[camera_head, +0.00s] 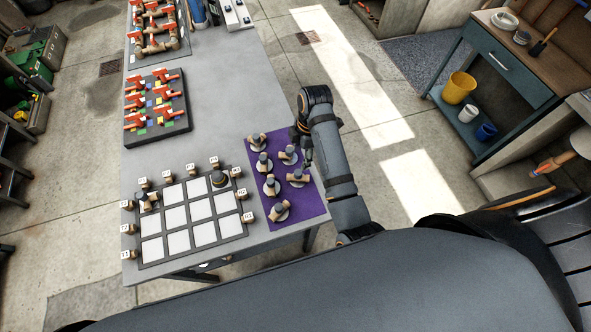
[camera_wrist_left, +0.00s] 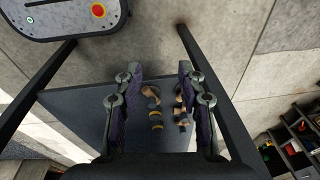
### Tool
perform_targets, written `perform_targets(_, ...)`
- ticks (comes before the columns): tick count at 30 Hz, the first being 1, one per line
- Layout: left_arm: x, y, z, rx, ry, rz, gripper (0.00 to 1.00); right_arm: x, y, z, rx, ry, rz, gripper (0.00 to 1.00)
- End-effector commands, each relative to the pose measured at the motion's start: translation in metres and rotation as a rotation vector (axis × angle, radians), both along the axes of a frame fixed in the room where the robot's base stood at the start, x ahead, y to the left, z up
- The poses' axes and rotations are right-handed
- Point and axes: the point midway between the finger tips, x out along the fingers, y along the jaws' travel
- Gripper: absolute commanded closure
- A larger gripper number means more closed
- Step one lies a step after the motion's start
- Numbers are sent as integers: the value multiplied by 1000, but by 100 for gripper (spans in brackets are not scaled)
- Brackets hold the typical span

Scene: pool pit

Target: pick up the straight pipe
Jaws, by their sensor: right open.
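Several small pipe pieces (camera_head: 271,187), grey and tan on round bases, stand on a purple mat (camera_head: 302,213) at the table's right front. They are too small to tell which one is the straight pipe. My right gripper (camera_head: 304,149) is open at the mat's right edge, close to the pieces at the back right; its fingertips are small and partly hidden by the arm. My left gripper (camera_wrist_left: 160,78) shows only in the left wrist view, with its fingers wide apart. Brown pieces with yellow bands (camera_wrist_left: 155,113) show between and beyond these fingers, on a dark surface.
A framed grid board (camera_head: 188,215) with pale cells and labelled blocks around it lies left of the mat. Behind it stand a dark tray of red-handled parts (camera_head: 155,107) and a pipe board (camera_head: 157,40). The grey tabletop (camera_head: 225,100) is bare in the middle.

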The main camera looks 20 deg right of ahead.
Motion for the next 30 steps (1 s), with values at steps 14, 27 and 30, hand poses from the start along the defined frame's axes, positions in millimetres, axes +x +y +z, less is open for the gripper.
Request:
perform_targets(14, -27, 0, 11, 0, 39, 1, 60, -2, 6, -50, -1, 3, -2, 46)
perform_targets(27, -34, 0, 28, 0, 49, 2, 60, -5, 13, -99, -1, 0, -2, 46)
perform_targets(30, -38, 0, 27, 1, 56, 2, 60, -5, 13, -99, -1, 1, -2, 46)
